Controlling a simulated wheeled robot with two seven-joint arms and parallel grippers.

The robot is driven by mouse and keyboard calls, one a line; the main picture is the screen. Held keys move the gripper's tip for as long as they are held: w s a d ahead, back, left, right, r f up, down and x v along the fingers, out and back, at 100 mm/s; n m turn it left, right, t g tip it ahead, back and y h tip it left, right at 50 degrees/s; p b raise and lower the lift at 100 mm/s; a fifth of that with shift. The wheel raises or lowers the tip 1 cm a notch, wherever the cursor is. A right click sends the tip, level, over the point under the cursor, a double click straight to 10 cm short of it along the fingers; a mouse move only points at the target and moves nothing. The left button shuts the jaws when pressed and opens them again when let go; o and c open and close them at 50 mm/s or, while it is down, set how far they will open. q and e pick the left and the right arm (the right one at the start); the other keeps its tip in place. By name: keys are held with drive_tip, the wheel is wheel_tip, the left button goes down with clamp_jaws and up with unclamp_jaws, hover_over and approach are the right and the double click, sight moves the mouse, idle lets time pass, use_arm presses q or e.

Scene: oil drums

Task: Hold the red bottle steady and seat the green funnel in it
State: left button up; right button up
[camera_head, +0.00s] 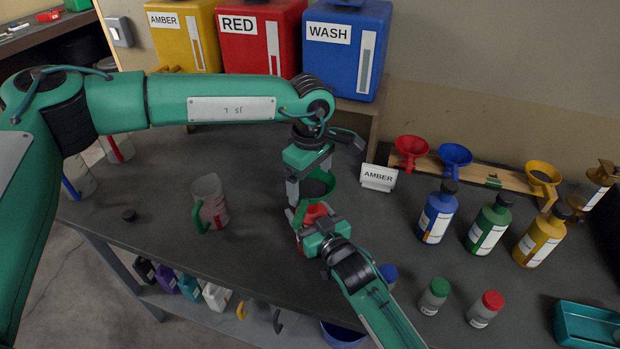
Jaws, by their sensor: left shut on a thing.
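The green funnel (326,194) is in the grip of my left gripper (306,187), which comes down from above and is shut on it. The funnel is directly above the red bottle (314,213). Whether its spout is inside the bottle's neck is hidden. The bottle stands near the middle of the bench, mostly covered by the funnel and my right gripper (300,222). My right gripper reaches in from the lower right, with its fingers at the bottle. How firmly they close on it cannot be seen.
Red (411,149), blue (455,157) and amber (543,176) funnels sit in a wooden rack behind an AMBER sign (379,178). Blue, green and amber bottles stand at right. A measuring jug (210,204) and a black cap (129,215) are left. The bench between jug and bottle is clear.

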use_arm(q)
drive_tip(key=shift+f, duration=0.25)
idle(0.5)
drive_tip(key=o, duration=0.8)
wheel_tip(320, 180, up, 12)
use_arm(e)
drive_tip(key=o, duration=1.2)
drive_tip(key=shift+c, duration=0.2)
